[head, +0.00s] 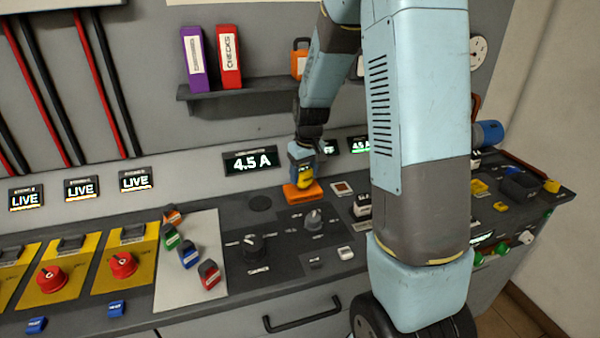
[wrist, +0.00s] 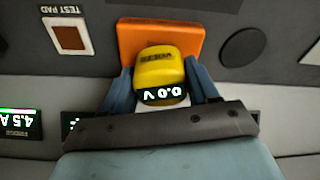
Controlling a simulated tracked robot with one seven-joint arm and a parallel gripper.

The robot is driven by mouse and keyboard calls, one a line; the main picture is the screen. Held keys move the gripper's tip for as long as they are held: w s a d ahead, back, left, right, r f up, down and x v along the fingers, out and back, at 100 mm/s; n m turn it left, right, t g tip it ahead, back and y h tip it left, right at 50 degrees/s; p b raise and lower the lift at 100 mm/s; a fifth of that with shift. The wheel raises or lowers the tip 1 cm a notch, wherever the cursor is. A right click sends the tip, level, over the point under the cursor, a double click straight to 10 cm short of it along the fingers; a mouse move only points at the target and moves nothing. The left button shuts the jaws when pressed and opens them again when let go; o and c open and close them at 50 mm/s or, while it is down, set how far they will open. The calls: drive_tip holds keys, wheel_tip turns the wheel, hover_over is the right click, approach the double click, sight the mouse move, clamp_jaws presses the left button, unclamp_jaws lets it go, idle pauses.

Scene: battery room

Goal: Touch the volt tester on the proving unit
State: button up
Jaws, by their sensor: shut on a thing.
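The volt tester (wrist: 160,72) is yellow with a dark display reading 0.0 V, upside down in the wrist view. It also shows in the head view (head: 305,182), low under my arm. My gripper (wrist: 160,88) is shut on it, one blue finger on each side. The proving unit appears to be the orange block (wrist: 189,37); in the head view it (head: 298,194) lies on the console directly at the tester's lower end. The tester overlaps the orange block in both views. Whether they touch is hidden.
A square test pad (wrist: 70,36) lies beside the orange block. A dark round disc (head: 260,203) and rotary knobs (head: 314,219) are nearby. Coloured clips (head: 209,273) lie on a pale panel at left. A shelf (head: 250,89) holds binders above the console.

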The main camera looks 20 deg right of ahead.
drive_tip(key=shift+f, duration=0.55)
idle(1.8)
drive_tip(key=shift+r, duration=3.55)
drive_tip(key=shift+w, duration=0.1)
